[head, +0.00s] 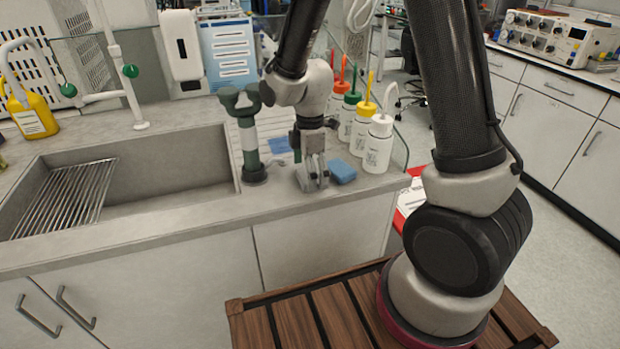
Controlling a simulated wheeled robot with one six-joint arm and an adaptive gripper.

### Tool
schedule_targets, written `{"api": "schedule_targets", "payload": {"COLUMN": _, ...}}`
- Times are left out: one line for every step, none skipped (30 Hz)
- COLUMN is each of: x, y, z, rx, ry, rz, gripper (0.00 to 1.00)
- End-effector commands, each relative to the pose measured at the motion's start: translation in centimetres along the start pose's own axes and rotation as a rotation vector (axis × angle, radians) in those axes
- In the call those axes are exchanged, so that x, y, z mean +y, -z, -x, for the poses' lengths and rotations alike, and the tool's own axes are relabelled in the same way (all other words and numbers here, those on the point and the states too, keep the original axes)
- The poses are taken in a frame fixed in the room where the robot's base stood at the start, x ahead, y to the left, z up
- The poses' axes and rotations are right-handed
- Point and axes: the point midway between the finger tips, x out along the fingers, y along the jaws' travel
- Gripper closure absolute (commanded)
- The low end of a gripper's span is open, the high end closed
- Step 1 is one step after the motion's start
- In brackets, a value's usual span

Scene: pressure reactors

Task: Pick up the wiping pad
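A blue pad (342,171), which looks like the wiping pad, lies on the grey counter just right of my gripper. My gripper (313,184) points down, with its fingertips low over the counter near the pad's left side. I cannot tell whether the fingers touch the pad or how far apart they are. A second, flat blue item (278,145) lies farther back, partly hidden behind my gripper; I cannot tell what it is.
Several white wash bottles (378,147) with coloured caps stand right of the pad. A sink (155,167) with a wire rack (68,197) is farther left. The counter's front edge is near.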

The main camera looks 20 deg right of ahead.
Motion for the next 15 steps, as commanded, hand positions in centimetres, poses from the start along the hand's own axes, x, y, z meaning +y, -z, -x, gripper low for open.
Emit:
{"api": "schedule_targets", "payload": {"x": 0.0, "y": 0.0, "z": -0.1, "rx": 0.0, "ry": 0.0, "rz": 0.0, "gripper": 0.0}}
{"api": "schedule_targets", "payload": {"x": 0.0, "y": 0.01, "z": -0.1, "rx": 0.0, "ry": -0.001, "rz": 0.0, "gripper": 0.0}}
{"api": "schedule_targets", "payload": {"x": 0.01, "y": 0.01, "z": -0.09, "rx": 0.0, "ry": -0.001, "rz": 0.0, "gripper": 0.0}}
{"api": "schedule_targets", "payload": {"x": 0.01, "y": 0.02, "z": -0.08, "rx": 0.0, "ry": -0.001, "rz": 0.0, "gripper": 0.0}}
{"api": "schedule_targets", "payload": {"x": 0.01, "y": 0.02, "z": -0.07, "rx": 0.0, "ry": -0.001, "rz": 0.0, "gripper": 0.0}}
{"api": "schedule_targets", "payload": {"x": 0.01, "y": 0.02, "z": -0.07, "rx": 0.0, "ry": -0.001, "rz": 0.0, "gripper": 0.0}}
{"api": "schedule_targets", "payload": {"x": 0.01, "y": 0.02, "z": -0.07, "rx": 0.0, "ry": -0.001, "rz": 0.0, "gripper": 0.05}}
{"api": "schedule_targets", "payload": {"x": 0.01, "y": 0.02, "z": -0.06, "rx": 0.0, "ry": -0.001, "rz": 0.0, "gripper": 0.11}}
{"api": "schedule_targets", "payload": {"x": 0.01, "y": 0.02, "z": -0.06, "rx": 0.0, "ry": -0.001, "rz": 0.0, "gripper": 0.18}}
{"api": "schedule_targets", "payload": {"x": 0.01, "y": 0.02, "z": -0.06, "rx": 0.0, "ry": -0.001, "rz": 0.0, "gripper": 0.23}}
{"api": "schedule_targets", "payload": {"x": 0.01, "y": 0.02, "z": -0.05, "rx": 0.0, "ry": -0.001, "rz": 0.0, "gripper": 0.28}}
{"api": "schedule_targets", "payload": {"x": 0.02, "y": 0.02, "z": -0.05, "rx": 0.0, "ry": -0.001, "rz": 0.0, "gripper": 0.35}}
{"api": "schedule_targets", "payload": {"x": 0.01, "y": 0.02, "z": -0.05, "rx": 0.0, "ry": -0.001, "rz": 0.0, "gripper": 0.37}}
{"api": "schedule_targets", "payload": {"x": 0.01, "y": 0.02, "z": -0.05, "rx": 0.0, "ry": -0.001, "rz": 0.0, "gripper": 0.37}}
{"api": "schedule_targets", "payload": {"x": 0.01, "y": 0.02, "z": -0.05, "rx": 0.0, "ry": -0.001, "rz": 0.0, "gripper": 0.37}}
